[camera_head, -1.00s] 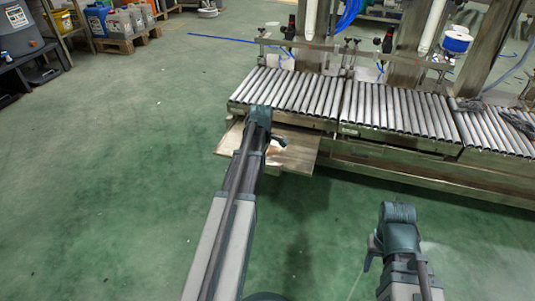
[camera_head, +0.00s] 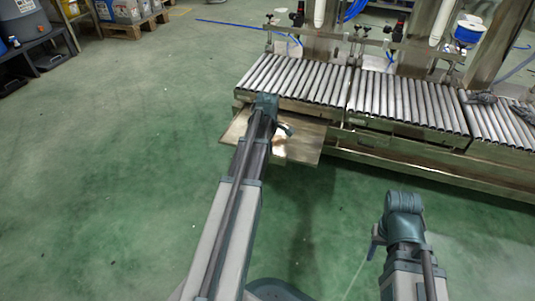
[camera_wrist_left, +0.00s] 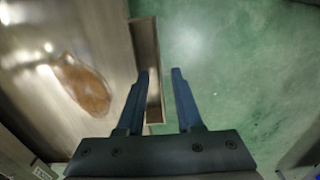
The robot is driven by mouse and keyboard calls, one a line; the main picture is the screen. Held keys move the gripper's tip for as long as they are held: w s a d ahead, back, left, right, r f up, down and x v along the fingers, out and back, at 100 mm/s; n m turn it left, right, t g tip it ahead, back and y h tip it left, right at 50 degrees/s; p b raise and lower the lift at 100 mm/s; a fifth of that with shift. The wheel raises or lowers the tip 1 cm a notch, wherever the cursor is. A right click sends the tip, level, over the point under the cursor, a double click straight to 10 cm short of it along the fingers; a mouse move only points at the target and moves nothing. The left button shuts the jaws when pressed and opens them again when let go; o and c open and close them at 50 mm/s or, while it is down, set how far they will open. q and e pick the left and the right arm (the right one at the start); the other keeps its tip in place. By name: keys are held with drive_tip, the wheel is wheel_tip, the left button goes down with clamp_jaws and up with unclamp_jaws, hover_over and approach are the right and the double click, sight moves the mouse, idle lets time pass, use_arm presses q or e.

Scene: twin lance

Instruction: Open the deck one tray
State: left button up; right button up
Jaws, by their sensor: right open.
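The deck one tray is a flat metal tray (camera_head: 307,146) jutting out from under the left section of the roller deck (camera_head: 292,84). It also shows in the left wrist view (camera_wrist_left: 103,30), with a brown patch on its surface and a raised lip along its edge. My left gripper (camera_wrist_left: 160,74) is open at that lip, one finger over it and the other over the green floor. I cannot tell whether a finger touches the lip. In the head view my left wrist hides part of the tray. My right gripper (camera_head: 374,246) is apart from the tray, low over the floor.
More roller sections (camera_head: 405,100) run to the right on a metal frame, with posts and a blue spool (camera_head: 468,33) behind. Containers on a pallet (camera_head: 125,15) and a dark bin (camera_head: 25,35) stand at the far left. The green floor at left is clear.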

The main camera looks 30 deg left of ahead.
use_arm(q)
wheel_tip(320, 180, up, 14)
drive_tip(key=p, duration=1.3)
drive_tip(key=shift+f, duration=0.25)
drive_tip(key=s+d+r+m+p, duration=0.1)
drive_tip(key=s+d+r+m, duration=0.1)
drive_tip(key=s+d+m, duration=0.7)
drive_tip(key=s+d+r+m+y+p, duration=0.15)
drive_tip(key=d+m, duration=0.55)
drive_tip(key=d, duration=0.7)
drive_tip(key=s+d+r+m+p, duration=0.1)
drive_tip(key=s+d+m+p, duration=0.1)
drive_tip(key=s+d+m, duration=0.7)
drive_tip(key=w+d+r+p, duration=0.1)
drive_tip(key=r+p, duration=1.8)
drive_tip(key=w+d+r+p, duration=0.1)
drive_tip(key=w+r+p, duration=0.1)
drive_tip(key=r+p, duration=1.7)
drive_tip(key=shift+d+n, duration=0.25)
drive_tip(key=shift+n, duration=0.05)
drive_tip(key=shift+f, duration=0.1)
